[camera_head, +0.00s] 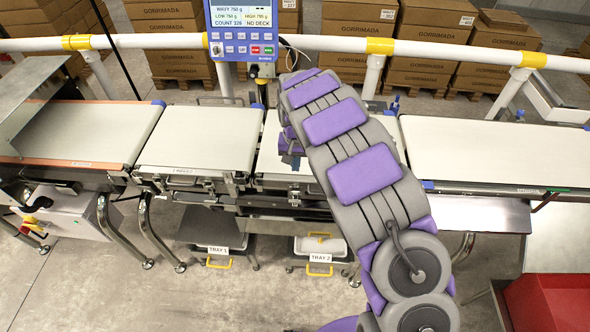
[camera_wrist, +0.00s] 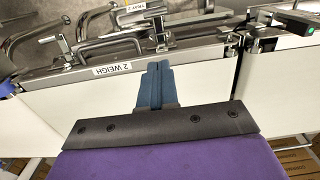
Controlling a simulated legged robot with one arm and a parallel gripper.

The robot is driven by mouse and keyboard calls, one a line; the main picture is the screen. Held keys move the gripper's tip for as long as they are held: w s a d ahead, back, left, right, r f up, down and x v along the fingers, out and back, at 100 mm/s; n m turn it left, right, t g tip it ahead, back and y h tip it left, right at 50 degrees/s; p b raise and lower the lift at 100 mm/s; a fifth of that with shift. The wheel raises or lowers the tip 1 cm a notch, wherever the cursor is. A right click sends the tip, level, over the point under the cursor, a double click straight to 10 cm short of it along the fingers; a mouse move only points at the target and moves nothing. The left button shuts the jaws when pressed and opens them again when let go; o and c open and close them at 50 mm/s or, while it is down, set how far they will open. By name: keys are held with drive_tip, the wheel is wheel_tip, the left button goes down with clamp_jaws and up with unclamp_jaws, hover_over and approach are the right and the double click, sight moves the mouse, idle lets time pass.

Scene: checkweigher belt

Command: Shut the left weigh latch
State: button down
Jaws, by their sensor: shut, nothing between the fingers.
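The weigh deck (camera_head: 272,160) is the pale belt partly under my arm. Its "2 WEIGH" label (camera_wrist: 114,68) shows on its front rail in the wrist view, which looks from the opposite side. The left weigh latch (camera_wrist: 160,26) is a metal latch on that rail, with its lever sticking out from the rail; it looks open. Another latch (camera_wrist: 64,44) sits further left in the wrist view, the deck's right one. My gripper (camera_wrist: 157,66) is shut and empty, its blue fingers over the deck edge just short of the left latch. I cannot see contact.
The infeed deck (camera_head: 195,138) adjoins on the left, with its own latch hardware (camera_wrist: 258,22). An outfeed belt (camera_head: 490,150) lies right. A display post (camera_head: 243,30) and white rail (camera_head: 325,44) stand behind.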

drive_tip(key=b, duration=0.2)
hover_over(295, 192)
drive_tip(key=f, duration=0.8)
drive_tip(key=shift+s+d+f, duration=0.15)
drive_tip(key=shift+s+f, duration=0.2)
drive_tip(key=shift+s, duration=0.05)
drive_tip(key=shift+s+f, duration=0.5)
drive_tip(key=shift+s, duration=0.25)
drive_tip(key=shift+s+f, duration=0.5)
drive_tip(key=shift+s, duration=0.05)
drive_tip(key=shift+s, duration=0.1)
